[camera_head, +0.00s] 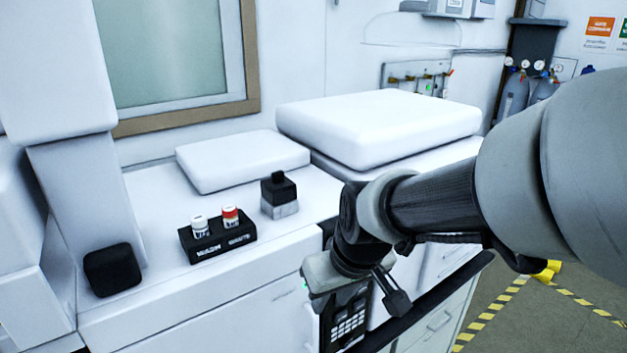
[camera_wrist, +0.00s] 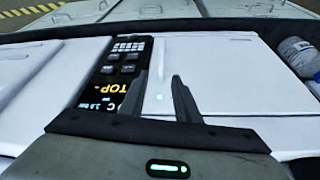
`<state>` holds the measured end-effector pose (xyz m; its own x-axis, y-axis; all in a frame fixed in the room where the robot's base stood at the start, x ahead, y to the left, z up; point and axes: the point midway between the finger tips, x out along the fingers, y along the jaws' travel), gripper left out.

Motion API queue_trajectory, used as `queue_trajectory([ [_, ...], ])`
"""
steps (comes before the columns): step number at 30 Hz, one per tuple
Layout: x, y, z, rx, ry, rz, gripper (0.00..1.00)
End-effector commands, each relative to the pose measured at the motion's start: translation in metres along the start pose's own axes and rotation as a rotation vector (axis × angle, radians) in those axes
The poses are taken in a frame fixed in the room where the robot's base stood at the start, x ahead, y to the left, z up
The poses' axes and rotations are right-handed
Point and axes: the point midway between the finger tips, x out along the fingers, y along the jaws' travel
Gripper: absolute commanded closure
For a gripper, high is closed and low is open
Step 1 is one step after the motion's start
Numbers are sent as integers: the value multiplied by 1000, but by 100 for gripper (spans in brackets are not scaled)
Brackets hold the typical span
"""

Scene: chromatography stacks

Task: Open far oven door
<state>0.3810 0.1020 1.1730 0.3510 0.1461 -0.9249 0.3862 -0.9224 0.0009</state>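White oven fronts show on both sides of a dark keypad panel (camera_head: 347,322). The farther white front (camera_head: 428,262) lies right of the panel, partly hidden behind my arm; the nearer front (camera_head: 235,318) lies left of it. Both look closed. My gripper (camera_head: 355,300) is beside the keypad panel, pointing down towards the fronts. In the wrist view my gripper (camera_wrist: 167,80) has its two fingers apart with nothing between them. White front (camera_wrist: 215,75) and a small green light show behind them. The keypad panel (camera_wrist: 122,65) is just left of the fingers. Contact cannot be told.
On the white top stand a black vial rack (camera_head: 217,244) with two vials, a dark block (camera_head: 279,195) and a black cube (camera_head: 112,270). White lids (camera_head: 380,125) rise behind. Floor with yellow-black tape (camera_head: 560,320) is open at the right.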

Motion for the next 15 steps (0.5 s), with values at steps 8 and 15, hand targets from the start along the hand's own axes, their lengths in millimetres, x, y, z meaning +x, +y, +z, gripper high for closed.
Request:
queue_trajectory([
  [8, 40, -1, 2, -3, -7, -2, 71],
  [15, 93, -1, 2, -2, -8, -2, 71],
])
